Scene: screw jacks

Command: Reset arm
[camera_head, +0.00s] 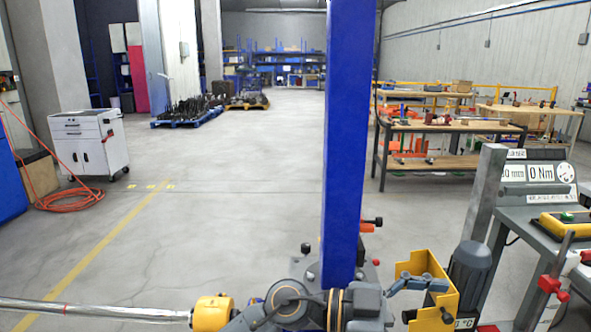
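No gripper of mine can be clearly made out in the head view, and I cannot tell the pose of either arm. A tall blue post (345,140) rises through the middle of the view from a cluster of grey jointed parts (290,300) at the bottom edge. A silver rod (95,311) runs in from the left edge to a yellow collar (212,313) beside these parts. A small blue-grey jointed piece (415,284) lies across a yellow bracket (440,305) right of the post; whether it belongs to a gripper is unclear.
A grey test machine (535,180) with a readout stands at the right, next to a dark motor (470,268). Wooden-topped workbenches (450,125) are behind it. A white tool cabinet (90,145) and an orange hose (70,198) are at the left. The floor between is clear.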

